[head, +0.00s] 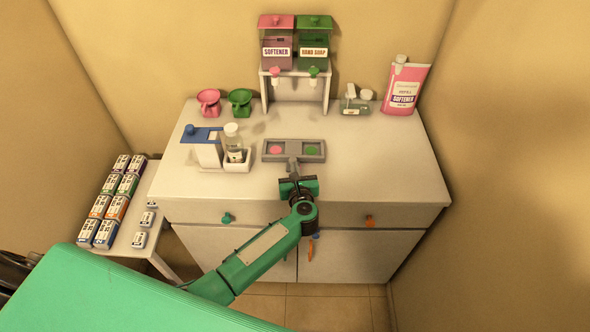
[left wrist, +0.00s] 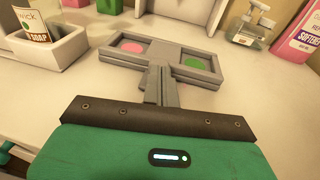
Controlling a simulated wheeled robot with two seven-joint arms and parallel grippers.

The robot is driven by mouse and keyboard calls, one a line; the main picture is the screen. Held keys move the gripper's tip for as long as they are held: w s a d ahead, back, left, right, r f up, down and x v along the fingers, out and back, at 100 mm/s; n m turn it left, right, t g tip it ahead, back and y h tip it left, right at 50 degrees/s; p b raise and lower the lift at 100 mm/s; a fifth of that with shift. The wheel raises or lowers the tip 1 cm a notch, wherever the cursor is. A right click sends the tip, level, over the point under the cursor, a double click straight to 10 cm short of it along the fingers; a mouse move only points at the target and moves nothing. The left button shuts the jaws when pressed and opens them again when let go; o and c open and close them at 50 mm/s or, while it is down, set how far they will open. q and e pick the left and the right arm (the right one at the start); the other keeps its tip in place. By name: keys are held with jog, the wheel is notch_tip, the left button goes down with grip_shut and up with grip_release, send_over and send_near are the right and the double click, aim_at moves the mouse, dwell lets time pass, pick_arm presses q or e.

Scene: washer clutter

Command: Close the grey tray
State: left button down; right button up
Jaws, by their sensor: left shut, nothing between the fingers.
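The grey tray (head: 293,143) lies on the white countertop, with a pink round patch on its left half and a green one on its right half. It also shows in the left wrist view (left wrist: 173,51). My left gripper (head: 293,165) is shut and empty, its fingers pointing at the middle of the tray's near edge. In the left wrist view the fingertips (left wrist: 162,72) overlap that near edge; whether they touch it, I cannot tell. My right gripper is not in view.
A two-tank dispenser (head: 295,73) stands behind the tray. Two cups, a small bottle (head: 355,103) and a pink softener pouch (head: 404,87) stand further back. The counter right of the tray is clear.

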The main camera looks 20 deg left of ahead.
aim_at(296, 158)
pick_arm(q)
jog(key=shift+w+f+b, duration=0.15)
jog(key=shift+w+b, duration=0.2)
jog(key=b+x, duration=0.4)
jog(key=shift+w+d, duration=0.2)
jog(key=shift+w, duration=0.05)
jog(key=b+x, duration=0.1)
jog(key=x, duration=0.1)
jog(key=b+x, duration=0.1)
jog(key=x, duration=0.1)
jog(key=r+b+x, duration=0.1)
jog(key=x, duration=0.1)
jog(key=shift+w+d+r, duration=0.1)
jog(key=shift+w+d, duration=0.15)
jog(key=shift+w, duration=0.3)
jog(key=shift+w+a+r, duration=0.1)
jog(key=shift+w, duration=0.2)
jog(key=shift+r, duration=0.4)
